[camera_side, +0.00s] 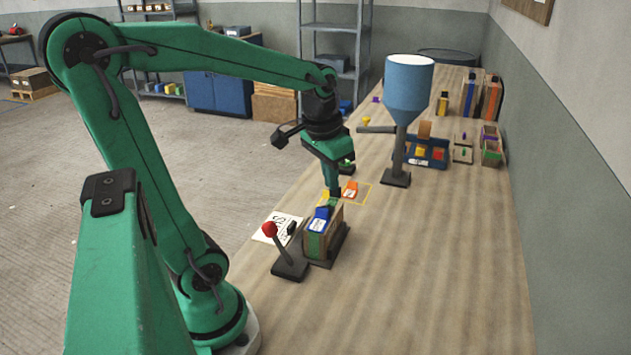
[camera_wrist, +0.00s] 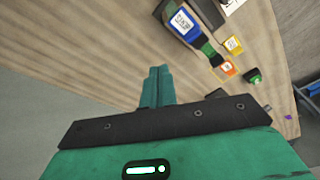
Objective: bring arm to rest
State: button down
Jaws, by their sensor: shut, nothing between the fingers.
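My gripper (camera_side: 335,192) points down over the wooden table (camera_side: 440,260) in the side view, its fingers together with nothing between them. In the wrist view the shut green fingers (camera_wrist: 157,80) stand out over bare wood. In the side view the fingertips show just behind a wooden box (camera_side: 318,240) holding a blue labelled piece (camera_side: 320,222). Whether they touch it I cannot tell there. In the wrist view the blue piece (camera_wrist: 182,22) is apart from the fingers, up and to the right. An orange labelled piece (camera_side: 350,189) lies inside a yellow outline on the table.
A red-knobbed lever (camera_side: 289,262) and a white sheet (camera_side: 272,228) are near the box. A blue hopper on a stand (camera_side: 408,88) rises right of my gripper. A blue tray (camera_side: 427,155) and several bins stand behind. The table's front right is clear.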

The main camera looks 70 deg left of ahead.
jog(key=s+d+r+m+t, duration=0.1)
jog(key=s+d+r+t, duration=0.1)
jog(key=s+d, duration=0.4)
jog(key=shift+d+m+t+h, duration=0.35)
jog(key=shift+d+t, duration=0.45)
jog(key=shift+d, duration=0.8)
